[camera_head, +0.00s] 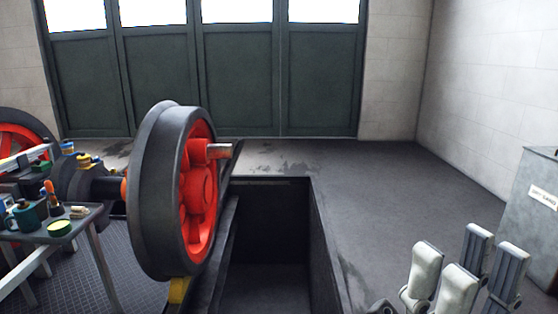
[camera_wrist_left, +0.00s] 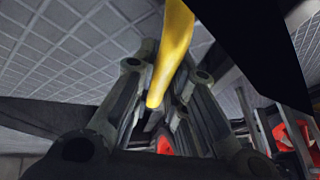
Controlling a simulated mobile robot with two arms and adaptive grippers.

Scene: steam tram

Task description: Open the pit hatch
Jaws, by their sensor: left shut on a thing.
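An open rectangular pit (camera_head: 270,250) with dark walls lies in the floor at the middle of the head view. No separate hatch cover can be made out there. My left gripper (camera_wrist_left: 167,78) is shut on a yellow bar (camera_wrist_left: 172,40) in the left wrist view; the bar runs between its fingers. Whether the bar belongs to the hatch cannot be told. My left gripper is out of the head view. My right gripper (camera_head: 467,265) is open and empty at the lower right of the head view, right of the pit.
A large red-and-black wheel (camera_head: 160,190) stands at the pit's left edge, with a yellow piece (camera_head: 179,290) at its foot. A tool table (camera_head: 50,235) is at left, a grey cabinet (camera_head: 530,215) at right. Floor right of the pit (camera_head: 390,190) is clear.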

